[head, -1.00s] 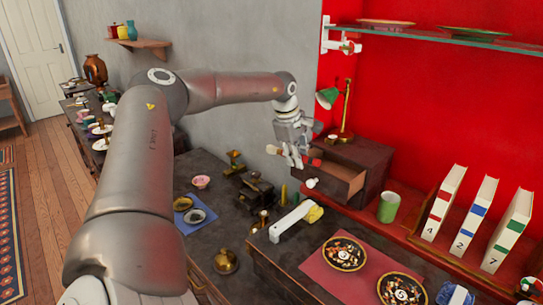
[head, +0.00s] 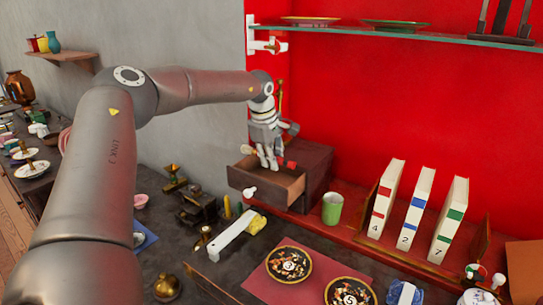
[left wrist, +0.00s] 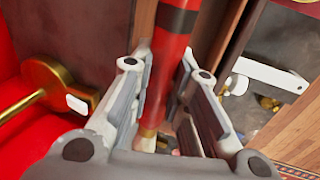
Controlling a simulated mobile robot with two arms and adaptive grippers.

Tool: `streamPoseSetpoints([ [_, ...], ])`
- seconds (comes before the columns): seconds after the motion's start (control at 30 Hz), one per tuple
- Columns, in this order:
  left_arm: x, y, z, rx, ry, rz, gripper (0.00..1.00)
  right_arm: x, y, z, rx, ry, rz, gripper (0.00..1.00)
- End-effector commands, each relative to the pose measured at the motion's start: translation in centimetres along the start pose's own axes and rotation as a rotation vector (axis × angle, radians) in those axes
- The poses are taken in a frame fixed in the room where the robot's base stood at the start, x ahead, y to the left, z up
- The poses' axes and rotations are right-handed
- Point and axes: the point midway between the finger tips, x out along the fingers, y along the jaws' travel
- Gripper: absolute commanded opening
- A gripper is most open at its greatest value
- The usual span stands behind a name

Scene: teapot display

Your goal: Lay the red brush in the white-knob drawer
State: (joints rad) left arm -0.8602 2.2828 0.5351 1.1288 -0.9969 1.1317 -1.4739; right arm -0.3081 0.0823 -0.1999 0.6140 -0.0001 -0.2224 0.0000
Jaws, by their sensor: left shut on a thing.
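The red brush (left wrist: 165,85) has black bands and is between the fingers of my left gripper (head: 269,166), which is shut on it. In the head view the brush's red end (head: 291,165) sticks out right of the fingers and its paler end shows to the left. The drawer (head: 262,188) is pulled out of a dark wooden cabinet (head: 310,170), with its white knob (head: 250,192) on the front. The gripper and brush are over the open drawer; their exact height above its floor is unclear. The knob also shows in the left wrist view (left wrist: 237,85). My right gripper is out of view.
A green cup (head: 332,208) stands right of the cabinet, beside numbered books (head: 420,210). A glass shelf (head: 390,33) hangs above. A brass lamp base (left wrist: 50,88) is close by in the wrist view.

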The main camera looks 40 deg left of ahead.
Motion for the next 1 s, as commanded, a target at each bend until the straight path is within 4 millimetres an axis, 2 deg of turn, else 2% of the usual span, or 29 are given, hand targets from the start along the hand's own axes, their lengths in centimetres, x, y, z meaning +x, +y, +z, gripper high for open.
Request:
streamPoseSetpoints([
  [0.03,0.9,-0.2,0.0,0.000,0.000,0.000,0.00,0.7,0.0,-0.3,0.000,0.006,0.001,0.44],
  [0.2,2.5,-0.7,0.0,0.000,0.000,0.000,0.00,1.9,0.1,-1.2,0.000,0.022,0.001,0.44],
  [0.5,5.3,-1.4,0.0,0.000,0.000,0.000,0.00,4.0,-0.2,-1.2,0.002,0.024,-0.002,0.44],
  [0.67,5.9,-1.6,0.0,0.000,0.000,0.000,0.00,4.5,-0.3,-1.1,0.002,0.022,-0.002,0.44],
  [0.97,5.9,-1.6,0.0,0.001,0.000,0.000,0.00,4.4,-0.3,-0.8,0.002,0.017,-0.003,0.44],
  [1.0,5.9,-1.6,0.0,0.001,0.000,0.000,0.22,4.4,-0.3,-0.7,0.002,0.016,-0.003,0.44],
])
